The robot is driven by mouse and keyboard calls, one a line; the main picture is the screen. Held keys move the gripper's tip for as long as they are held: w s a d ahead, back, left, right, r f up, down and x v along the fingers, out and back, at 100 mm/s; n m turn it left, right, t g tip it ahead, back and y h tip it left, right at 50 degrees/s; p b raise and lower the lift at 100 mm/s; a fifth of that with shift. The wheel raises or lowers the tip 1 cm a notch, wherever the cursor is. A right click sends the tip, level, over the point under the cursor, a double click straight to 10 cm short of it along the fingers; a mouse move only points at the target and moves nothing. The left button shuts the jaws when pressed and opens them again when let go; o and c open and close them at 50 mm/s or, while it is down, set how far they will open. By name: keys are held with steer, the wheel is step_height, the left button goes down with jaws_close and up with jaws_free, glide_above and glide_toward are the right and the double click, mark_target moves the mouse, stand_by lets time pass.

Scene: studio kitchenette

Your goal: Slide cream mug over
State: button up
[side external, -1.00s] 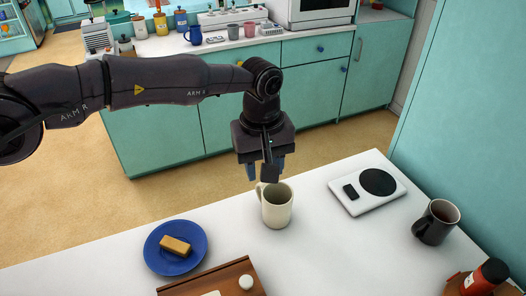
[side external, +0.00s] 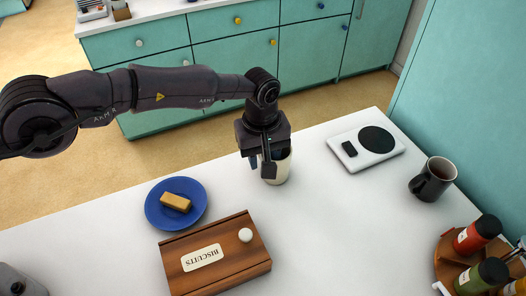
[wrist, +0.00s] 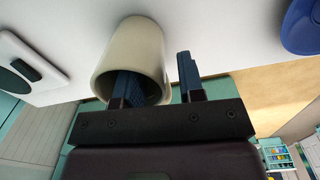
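The cream mug (side external: 281,169) stands upright on the white table, partly hidden behind my gripper (side external: 261,170). In the wrist view the mug (wrist: 138,47) has its open mouth towards the camera. My gripper (wrist: 156,72) is open, with one dark blue finger inside the mug's mouth and the other outside, beyond the right side of the wall. A gap shows between the outer finger and the mug. The mug's handle is not clearly visible now.
A white scale (side external: 349,164), dark mug (side external: 433,179) and jar rack (side external: 446,256) are to the right. Table between is clear.

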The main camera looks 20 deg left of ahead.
jaws_close()
steer(key=shift+s+a, duration=3.6)
steer(key=shift+s, duration=0.1)
steer(key=shift+o, duration=1.1)
jaws_free()
step_height(320, 180, up, 13)
